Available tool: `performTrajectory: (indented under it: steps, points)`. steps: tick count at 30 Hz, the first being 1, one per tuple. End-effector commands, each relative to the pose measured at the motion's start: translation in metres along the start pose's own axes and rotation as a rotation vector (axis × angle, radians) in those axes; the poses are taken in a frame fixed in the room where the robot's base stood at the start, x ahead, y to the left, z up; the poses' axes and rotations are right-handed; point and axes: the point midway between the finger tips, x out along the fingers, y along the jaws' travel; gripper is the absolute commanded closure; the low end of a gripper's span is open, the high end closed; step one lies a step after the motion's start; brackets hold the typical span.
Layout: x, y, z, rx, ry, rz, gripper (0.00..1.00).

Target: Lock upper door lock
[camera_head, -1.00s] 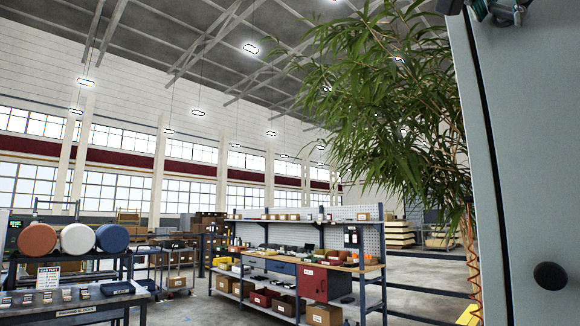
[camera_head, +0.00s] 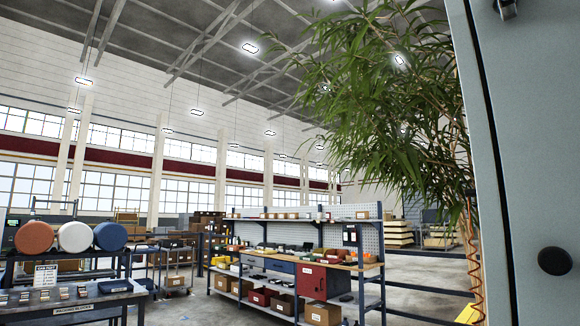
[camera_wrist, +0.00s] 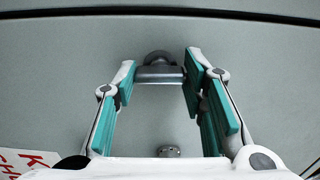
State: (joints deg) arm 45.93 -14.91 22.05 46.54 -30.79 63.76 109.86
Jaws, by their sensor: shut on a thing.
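The upper door lock (camera_wrist: 160,74) shows in the wrist view as a dark grey metal handle with a rounded end, on a grey-green door (camera_wrist: 255,85). My gripper (camera_wrist: 160,78) has its teal-padded fingers on either side of this handle and is shut on it. The finger pads hide the handle's ends. In the head view the door (camera_head: 535,150) fills the right side. A metal fitting (camera_head: 507,9) is cut off at its top edge; I cannot tell if it is the same lock. My gripper is outside the head view.
A small metal fitting (camera_wrist: 168,151) sits on the door between my fingers. A sign with red letters (camera_wrist: 26,162) is at the lower left. The head view shows a round black knob (camera_head: 555,261), a leafy plant (camera_head: 385,110) beside the door and a workbench (camera_head: 300,270) farther back.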

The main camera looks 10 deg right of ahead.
Motion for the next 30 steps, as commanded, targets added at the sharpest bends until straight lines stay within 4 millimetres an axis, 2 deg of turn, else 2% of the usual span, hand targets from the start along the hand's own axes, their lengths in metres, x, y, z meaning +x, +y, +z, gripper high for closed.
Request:
performTrajectory:
  steps: [17,18,21,30]
  points:
    - [0.0010,0.0012,-0.0004,0.037,0.002,0.004,0.90]
    - [0.0010,0.0012,-0.0003,0.037,0.002,0.004,0.60]
    - [0.0009,0.0011,-0.0003,0.036,0.001,0.003,0.42]
    - [0.0003,0.0004,-0.0001,0.032,0.001,0.001,0.42]
